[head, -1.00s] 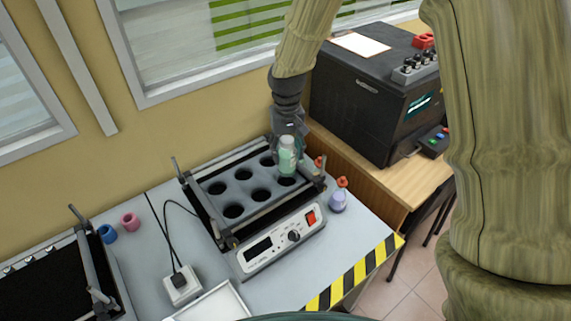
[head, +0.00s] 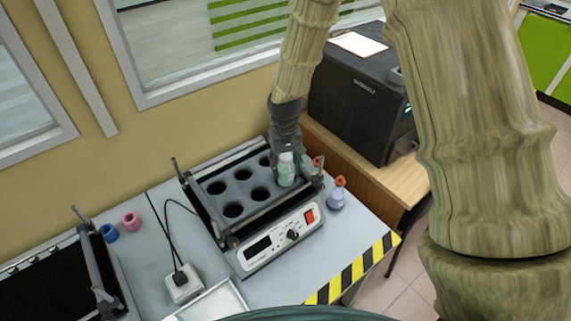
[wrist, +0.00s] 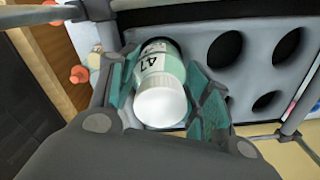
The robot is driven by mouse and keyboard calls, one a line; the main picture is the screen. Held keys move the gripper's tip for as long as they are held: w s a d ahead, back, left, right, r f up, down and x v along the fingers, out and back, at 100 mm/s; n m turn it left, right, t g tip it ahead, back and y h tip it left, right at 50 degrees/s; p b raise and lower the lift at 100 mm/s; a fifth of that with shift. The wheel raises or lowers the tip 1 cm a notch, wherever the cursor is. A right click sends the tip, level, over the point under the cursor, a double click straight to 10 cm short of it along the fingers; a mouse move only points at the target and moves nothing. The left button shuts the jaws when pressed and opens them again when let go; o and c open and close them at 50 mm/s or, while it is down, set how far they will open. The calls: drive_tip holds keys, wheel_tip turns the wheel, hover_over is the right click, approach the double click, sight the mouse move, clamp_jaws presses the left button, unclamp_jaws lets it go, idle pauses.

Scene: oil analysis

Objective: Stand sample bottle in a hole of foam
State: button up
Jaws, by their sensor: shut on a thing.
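The sample bottle (head: 286,170) is pale green with a white cap and a white label. My gripper (head: 290,165) is shut on it at the right end of the grey foam (head: 213,188), which has several round dark holes. In the wrist view the bottle (wrist: 160,88) lies between the teal finger pads of my gripper (wrist: 165,95), cap toward the camera. The bottle looks upright over the front right hole position. Its lower end is hidden, so I cannot tell how deep it sits in the foam.
The foam sits in a shaker with a control panel (head: 275,246) in front and clamp bars at both ends. A black machine (head: 352,100) stands behind right. Other foam holes are empty.

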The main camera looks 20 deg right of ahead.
drive_tip(key=o, duration=1.1)
drive_tip(key=shift+f, duration=0.15)
drive_tip(key=shift+o, duration=0.2)
drive_tip(key=shift+r+b, duration=2)
drive_tip(key=shift+r, duration=4.15)
